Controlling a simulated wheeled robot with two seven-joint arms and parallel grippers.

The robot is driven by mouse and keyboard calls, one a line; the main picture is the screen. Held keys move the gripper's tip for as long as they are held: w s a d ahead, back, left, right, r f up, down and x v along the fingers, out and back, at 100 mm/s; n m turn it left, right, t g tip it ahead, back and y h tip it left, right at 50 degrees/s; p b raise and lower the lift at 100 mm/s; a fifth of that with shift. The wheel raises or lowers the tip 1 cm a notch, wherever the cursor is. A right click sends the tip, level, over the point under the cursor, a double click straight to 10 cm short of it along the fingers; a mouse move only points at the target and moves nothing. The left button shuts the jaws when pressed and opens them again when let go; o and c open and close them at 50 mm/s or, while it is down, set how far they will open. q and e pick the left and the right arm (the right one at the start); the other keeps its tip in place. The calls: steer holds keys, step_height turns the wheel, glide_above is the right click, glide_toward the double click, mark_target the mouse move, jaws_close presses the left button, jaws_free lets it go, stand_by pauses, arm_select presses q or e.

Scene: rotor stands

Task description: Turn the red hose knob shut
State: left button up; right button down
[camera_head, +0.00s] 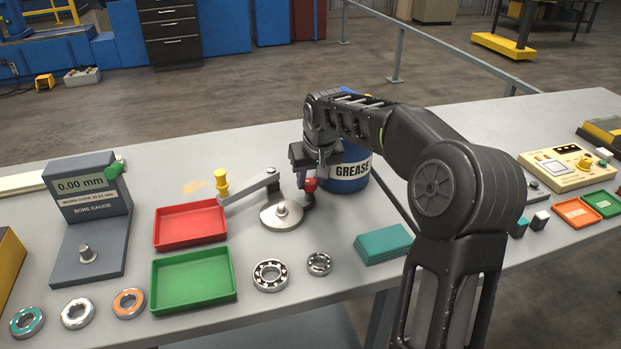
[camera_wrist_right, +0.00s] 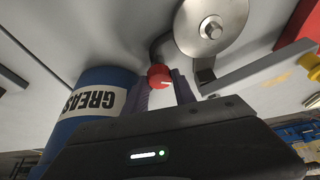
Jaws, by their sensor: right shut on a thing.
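The red hose knob (camera_head: 310,185) is a small red ball-like knob beside the round metal rotor stand (camera_head: 282,214). In the wrist view the red knob (camera_wrist_right: 159,76) sits between the fingers, with a white mark on its face, at the end of a dark curved hose. My right gripper (camera_head: 308,172) reaches down from above and is shut on the knob; it also shows in the right wrist view (camera_wrist_right: 165,92). The fingers hide part of the knob. My left gripper is not in view.
A blue grease tub (camera_head: 346,176) stands close behind the gripper. Red (camera_head: 190,226) and green (camera_head: 193,280) trays, bearings (camera_head: 270,275) and teal pads (camera_head: 384,244) lie in front.

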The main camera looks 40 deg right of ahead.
steer(key=shift+m, duration=0.4)
steer(key=m, duration=0.1)
steer(key=m+h+b, duration=0.1)
steer(key=m, duration=0.1)
steer(key=shift+w+a+g, duration=0.15)
steer(key=shift+g, duration=0.15)
steer(key=m+h, duration=0.1)
steer(key=m, duration=0.2)
steer(key=shift+g, duration=0.4)
steer(key=m, duration=0.2)
steer(key=shift+w+a+m+g+h, duration=0.1)
steer(key=shift+m+g+h, duration=0.2)
steer(key=shift+g+h, duration=0.1)
steer(key=shift+m+g+p, duration=0.55)
steer(key=shift+m+g, duration=0.25)
steer(key=shift+m, duration=1.1)
steer(key=c, duration=1)
jaws_free()
steer(key=shift+r, duration=0.1)
